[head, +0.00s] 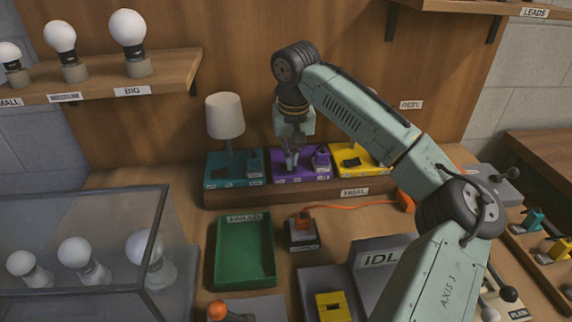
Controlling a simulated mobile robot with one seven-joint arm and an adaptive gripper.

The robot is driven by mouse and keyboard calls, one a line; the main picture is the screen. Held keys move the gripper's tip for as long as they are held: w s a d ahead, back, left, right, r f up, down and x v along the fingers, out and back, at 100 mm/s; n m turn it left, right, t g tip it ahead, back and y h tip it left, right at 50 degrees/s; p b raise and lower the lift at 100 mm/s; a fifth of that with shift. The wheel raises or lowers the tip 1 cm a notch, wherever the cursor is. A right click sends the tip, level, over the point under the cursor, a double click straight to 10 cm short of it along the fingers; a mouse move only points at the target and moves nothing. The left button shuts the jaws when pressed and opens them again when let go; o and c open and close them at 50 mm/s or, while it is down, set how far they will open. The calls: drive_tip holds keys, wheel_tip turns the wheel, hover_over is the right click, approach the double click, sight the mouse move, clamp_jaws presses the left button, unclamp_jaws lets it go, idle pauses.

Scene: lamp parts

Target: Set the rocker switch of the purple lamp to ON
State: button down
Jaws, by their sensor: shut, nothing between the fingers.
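The purple lamp base (301,178) sits in the middle of the raised wooden stand, between the teal one and the yellow one. A small purple part (321,158) stands on its right side. My gripper (291,167) points down over the left part of the purple base. It is shut and empty, with its fingertips at or just above the base; I cannot tell whether they touch. The rocker switch is too small, and partly hidden by the gripper, so I cannot tell its position.
A teal lamp base with a white shade (225,116) stands close to the left of my gripper. The yellow base (373,165) is on the right. A shelf (130,82) holds bulbs.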

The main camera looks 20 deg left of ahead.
wheel_tip(320, 180, up, 2)
drive_tip(key=shift+r+p, duration=0.1)
drive_tip(key=shift+p, duration=0.55)
drive_tip(key=shift+r, duration=2.25)
